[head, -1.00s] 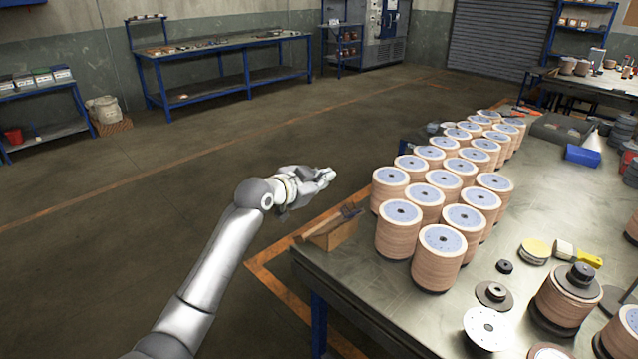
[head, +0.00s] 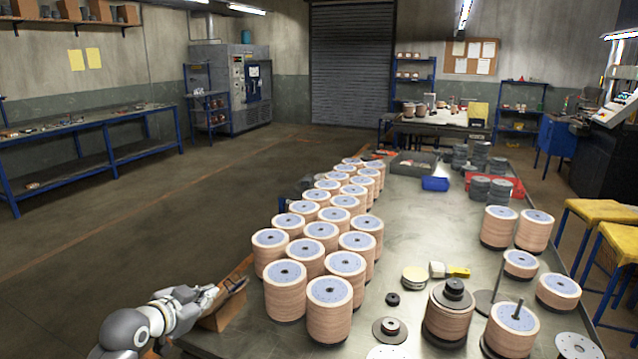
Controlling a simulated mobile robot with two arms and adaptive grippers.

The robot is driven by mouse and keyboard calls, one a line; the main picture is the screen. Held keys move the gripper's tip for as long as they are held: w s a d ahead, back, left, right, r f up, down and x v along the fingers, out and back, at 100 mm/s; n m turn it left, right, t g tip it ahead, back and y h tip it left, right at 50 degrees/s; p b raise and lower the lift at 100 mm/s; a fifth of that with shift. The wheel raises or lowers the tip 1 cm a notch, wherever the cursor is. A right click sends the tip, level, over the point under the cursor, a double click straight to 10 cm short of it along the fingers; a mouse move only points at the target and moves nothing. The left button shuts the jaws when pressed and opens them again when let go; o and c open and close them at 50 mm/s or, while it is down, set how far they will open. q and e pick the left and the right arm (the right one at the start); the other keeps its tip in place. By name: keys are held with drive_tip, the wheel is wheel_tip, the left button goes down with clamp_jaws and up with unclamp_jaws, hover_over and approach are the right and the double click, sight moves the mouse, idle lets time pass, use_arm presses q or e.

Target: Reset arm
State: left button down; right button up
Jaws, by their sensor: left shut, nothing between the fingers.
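My left arm comes in at the bottom left of the head view. Its gripper (head: 205,294) is shut and empty, beside the near left corner of the metal table (head: 402,226). It shows close to a small wooden box (head: 226,312) at the table's edge; I cannot tell whether they touch. Stacks of flap discs (head: 329,312) with pale blue tops stand in rows along the table's left side. My right gripper is not in view.
A yellow-handled tool (head: 450,270), a blue bin (head: 435,184) and more disc stacks (head: 535,230) lie on the table. Yellow stools (head: 600,214) stand at the right. The floor (head: 150,205) left of the table is open. A blue-framed bench (head: 85,130) is at the far left.

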use_arm(q)
drive_tip(key=s+d+f+n+g+y, duration=0.1)
drive_tip(key=s+d+f+g, duration=0.25)
drive_tip(key=s+f, duration=0.75)
drive_tip(key=s+d+f+n+g, duration=0.2)
drive_tip(key=s+d+f+g, duration=0.3)
drive_tip(key=s, duration=0.9)
drive_tip(key=s+a+f+n+y, duration=0.1)
drive_tip(key=s+f+n+y, duration=0.15)
drive_tip(key=s, duration=1.15)
wheel_tip(320, 180, down, 26)
drive_tip(key=s+g, duration=0.2)
drive_tip(key=s+a+f, duration=0.3)
drive_tip(key=s+f, duration=1.3)
drive_tip(key=shift+s+m+g+h, duration=0.3)
drive_tip(key=shift+m+g+h, duration=0.05)
drive_tip(key=shift+g, duration=0.1)
